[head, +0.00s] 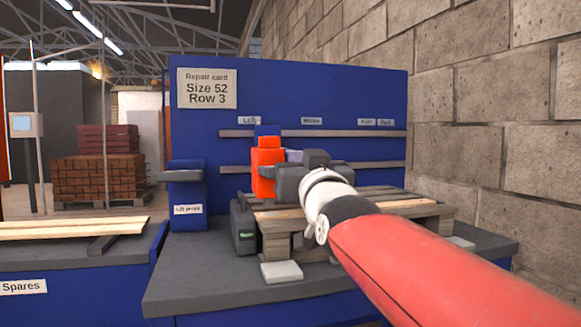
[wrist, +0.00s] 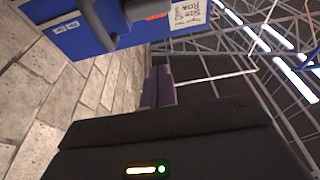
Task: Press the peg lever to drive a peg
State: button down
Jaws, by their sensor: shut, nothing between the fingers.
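A red-orange upright unit with a blue top (head: 267,168) stands at the back of the bench, left of my gripper. I cannot tell which part of it, if any, is the peg lever. The dark body of my gripper is beside and partly in front of it in the head view, and any contact is unclear. My gripper also shows in the wrist view (wrist: 157,88), its purple-grey fingers together and empty. A wooden pallet (head: 285,218) lies on the bench, partly hidden by my arm. A grey bar-shaped part (wrist: 100,22) shows at the top of the wrist view.
A blue post with a grey top (head: 186,184) stands left of the pallet. A spares bench (head: 60,262) holds planks at left. A block wall (head: 480,120) bounds the right.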

jog(key=p+x, duration=0.3)
jog(key=x, duration=0.7)
jog(key=shift+s+f, duration=0.15)
jog(key=shift+f, duration=1.85)
jog(key=shift+f+b, duration=0.1)
jog(key=shift+b, duration=0.2)
